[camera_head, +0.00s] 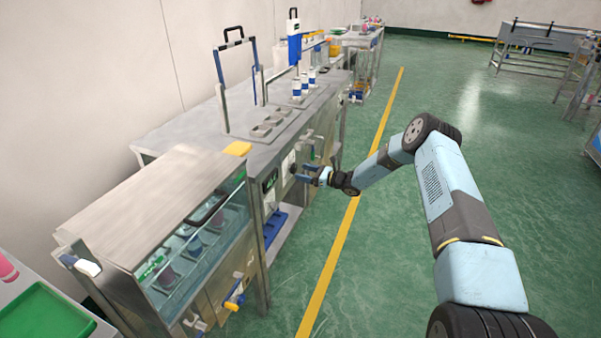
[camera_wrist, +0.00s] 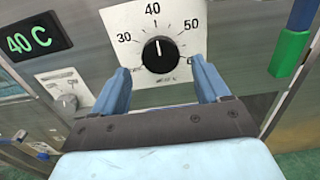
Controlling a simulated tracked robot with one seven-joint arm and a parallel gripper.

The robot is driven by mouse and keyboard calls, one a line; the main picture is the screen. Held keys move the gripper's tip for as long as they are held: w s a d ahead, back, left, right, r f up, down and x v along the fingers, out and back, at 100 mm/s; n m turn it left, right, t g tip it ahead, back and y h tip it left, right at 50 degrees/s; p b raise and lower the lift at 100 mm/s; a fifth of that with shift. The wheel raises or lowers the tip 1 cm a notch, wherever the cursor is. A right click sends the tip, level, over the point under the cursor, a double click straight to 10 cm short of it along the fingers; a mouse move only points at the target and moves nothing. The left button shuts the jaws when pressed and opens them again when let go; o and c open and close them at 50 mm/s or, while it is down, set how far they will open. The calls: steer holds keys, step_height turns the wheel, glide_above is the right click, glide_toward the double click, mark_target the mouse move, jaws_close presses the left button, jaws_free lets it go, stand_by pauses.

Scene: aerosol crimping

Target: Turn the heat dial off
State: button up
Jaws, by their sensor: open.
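The heat dial (camera_wrist: 160,55) is a round black knob with a white pointer line on a white plate in the wrist view. The plate carries the marks 30, 40 and 50, with a further mark partly hidden at the lower right. The pointer points up, near 40. My gripper (camera_wrist: 161,75) is open, with one blue finger on each side of the dial and none visibly touching it. In the head view, my gripper (camera_head: 308,176) is at the front panel of the workbench, and the dial is hard to make out there.
A digital display (camera_wrist: 35,36) reads 40 C, left of the dial. A smaller grey knob (camera_wrist: 66,103) is below it. A green-and-blue handle (camera_wrist: 291,50) is at the right. The glass-fronted tank (camera_head: 190,235) stands nearer in the head view.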

mark_target(292, 168)
steer(key=shift+x, duration=1.45)
steer(key=shift+c, duration=0.3)
